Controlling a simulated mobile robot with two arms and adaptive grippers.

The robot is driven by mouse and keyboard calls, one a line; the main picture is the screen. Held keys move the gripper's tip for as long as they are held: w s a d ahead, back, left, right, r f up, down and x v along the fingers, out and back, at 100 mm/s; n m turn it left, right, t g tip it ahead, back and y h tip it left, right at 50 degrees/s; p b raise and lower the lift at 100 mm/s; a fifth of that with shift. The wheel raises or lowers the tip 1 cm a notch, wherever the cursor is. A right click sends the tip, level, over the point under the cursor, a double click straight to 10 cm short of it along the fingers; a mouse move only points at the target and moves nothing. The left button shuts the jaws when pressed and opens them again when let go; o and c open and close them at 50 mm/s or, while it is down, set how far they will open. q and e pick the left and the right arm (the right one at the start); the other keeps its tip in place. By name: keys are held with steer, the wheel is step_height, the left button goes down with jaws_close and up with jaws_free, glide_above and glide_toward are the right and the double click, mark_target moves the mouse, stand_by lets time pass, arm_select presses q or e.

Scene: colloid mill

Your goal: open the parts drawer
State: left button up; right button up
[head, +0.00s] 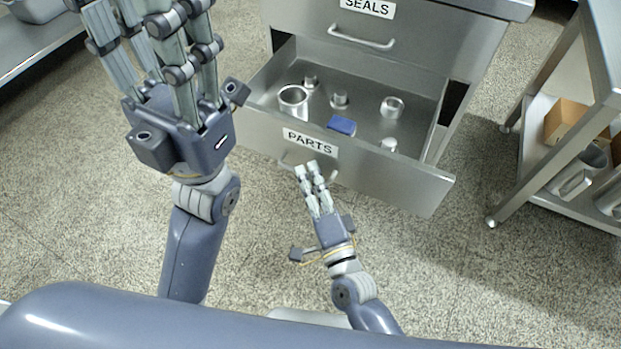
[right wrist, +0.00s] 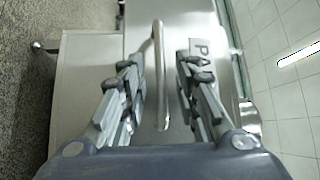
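The parts drawer (head: 408,178), a steel drawer labelled PARTS, stands pulled well out of its cabinet in the head view, with its inside showing. Its bar handle (right wrist: 160,75) runs between the fingers of my right gripper (right wrist: 160,85) in the right wrist view, with gaps on both sides. The right gripper (head: 309,169) is open at the drawer front, its fingers partly hiding the handle in the head view. My left gripper (head: 150,40) is raised at the upper left, fingers spread, tips cut off by the frame edge, apart from the drawer.
The drawer holds several metal parts, including a ring (head: 293,102), and a blue block (head: 341,125). A closed SEALS drawer (head: 420,42) is above it. A steel cart (head: 535,135) with a cardboard box (head: 572,125) stands at right. The floor before the drawer is clear.

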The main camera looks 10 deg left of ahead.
steer(key=shift+s, duration=0.1)
steer(key=v, duration=1.2)
steer(key=shift+a, duration=0.1)
